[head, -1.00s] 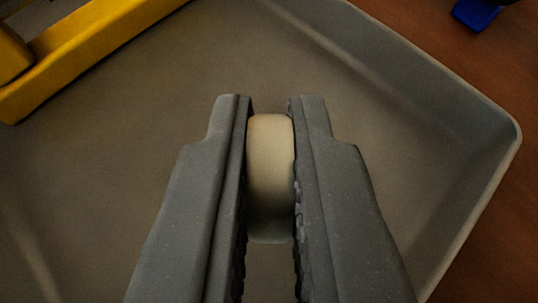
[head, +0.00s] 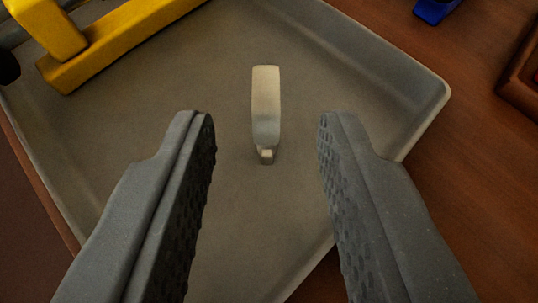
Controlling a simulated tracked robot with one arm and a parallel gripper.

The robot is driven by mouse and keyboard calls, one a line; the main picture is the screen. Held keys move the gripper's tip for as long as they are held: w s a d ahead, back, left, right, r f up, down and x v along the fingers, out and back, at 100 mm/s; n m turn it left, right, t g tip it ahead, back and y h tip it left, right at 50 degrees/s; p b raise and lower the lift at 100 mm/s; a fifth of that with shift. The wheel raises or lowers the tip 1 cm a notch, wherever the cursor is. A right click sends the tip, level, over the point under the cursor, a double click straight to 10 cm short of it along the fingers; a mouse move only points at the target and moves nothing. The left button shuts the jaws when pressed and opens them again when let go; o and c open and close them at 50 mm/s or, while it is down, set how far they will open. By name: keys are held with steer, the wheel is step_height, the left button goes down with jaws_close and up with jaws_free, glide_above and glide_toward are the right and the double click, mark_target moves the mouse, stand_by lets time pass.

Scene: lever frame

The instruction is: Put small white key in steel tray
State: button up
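The small white key (head: 266,105) is cream-white, with a rounded long part and a small stub at its near end. It is inside the grey steel tray (head: 385,75), near the middle of the tray floor. My gripper (head: 262,125) is open and empty, with its two ridged fingers wide apart. The key shows between and slightly beyond the fingertips, touching neither finger. The near part of the tray is partly hidden by my fingers.
A yellow frame-like object (head: 110,40) stands in the tray's far left corner. A blue object (head: 436,10) and a brown-edged object (head: 522,70) are on the wooden table (head: 470,150) at right. The tray floor around the key is clear.

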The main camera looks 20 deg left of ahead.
steer(key=s+d+r+m+t+h, duration=0.1)
steer(key=s+d+r, duration=0.3)
steer(key=r, duration=0.5)
steer(key=s+d+r+m+t+h+p, duration=0.1)
steer(key=d+r, duration=0.4)
steer(key=r, duration=0.3)
steer(key=s+d+r+m+t+h, duration=0.1)
steer(key=s+d+r, duration=0.3)
steer(key=r, duration=0.5)
steer(key=s+d+r+m+h, duration=0.1)
steer(key=s+d+r, duration=0.1)
steer(key=s+r, duration=0.2)
steer(key=s+d+r+m+t+h, duration=0.1)
steer(key=s+d+r, duration=0.2)
steer(key=r, duration=0.8)
steer(key=shift+s, duration=1.15)
steer(key=shift+a+r, duration=0.1)
step_height(320, 180, up, 6)
steer(key=p, duration=0.6)
